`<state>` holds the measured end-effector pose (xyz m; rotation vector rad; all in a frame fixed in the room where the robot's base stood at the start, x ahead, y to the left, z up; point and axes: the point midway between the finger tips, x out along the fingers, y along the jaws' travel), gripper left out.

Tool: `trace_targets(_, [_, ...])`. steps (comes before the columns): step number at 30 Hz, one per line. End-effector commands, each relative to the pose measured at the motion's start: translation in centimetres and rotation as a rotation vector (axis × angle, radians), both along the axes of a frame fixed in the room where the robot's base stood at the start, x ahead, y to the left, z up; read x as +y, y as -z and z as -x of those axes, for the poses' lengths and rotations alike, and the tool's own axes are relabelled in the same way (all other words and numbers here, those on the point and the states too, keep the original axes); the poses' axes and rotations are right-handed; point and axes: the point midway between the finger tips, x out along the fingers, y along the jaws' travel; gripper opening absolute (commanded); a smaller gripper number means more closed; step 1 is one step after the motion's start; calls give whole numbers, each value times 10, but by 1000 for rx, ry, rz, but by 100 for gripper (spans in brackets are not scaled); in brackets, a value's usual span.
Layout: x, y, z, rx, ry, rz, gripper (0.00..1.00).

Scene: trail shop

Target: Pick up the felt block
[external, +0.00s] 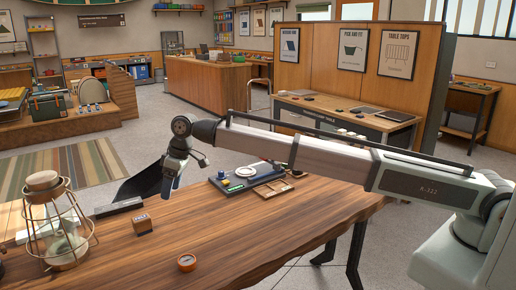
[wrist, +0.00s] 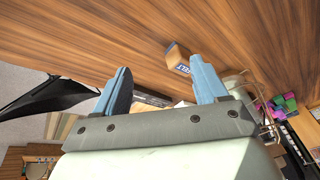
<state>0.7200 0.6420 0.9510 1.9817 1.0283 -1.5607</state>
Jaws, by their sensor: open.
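The felt block is a small brown block (external: 141,221) with a white-lettered dark label, standing on the wooden table in the external view. In the wrist view the block (wrist: 174,54) shows beyond the fingertips, close to the right blue finger, with its label partly hidden by that finger. My gripper (external: 168,190) hangs above the table, to the right of and higher than the block in the external view. In the wrist view my gripper (wrist: 160,64) has its two blue fingers wide apart with nothing held between them.
A wire-caged lantern (external: 60,225) stands left of the block. A dark grey bar (external: 119,207) lies just behind it. A small round orange-rimmed dial (external: 186,262) lies in front. A dark tray (external: 246,178) with small items is to the right. The table's front right is clear.

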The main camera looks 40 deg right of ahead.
Motion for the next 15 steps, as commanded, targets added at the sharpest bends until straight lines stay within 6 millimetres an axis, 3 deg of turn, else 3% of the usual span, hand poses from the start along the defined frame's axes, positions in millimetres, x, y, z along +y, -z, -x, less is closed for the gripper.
trace_targets(1, [20, -3, -19, 1, -51, -7, 72])
trace_targets(6, [56, -11, -40, -17, -272, -41, 72])
trace_targets(15, [65, -15, -34, -99, -616, -68, 72])
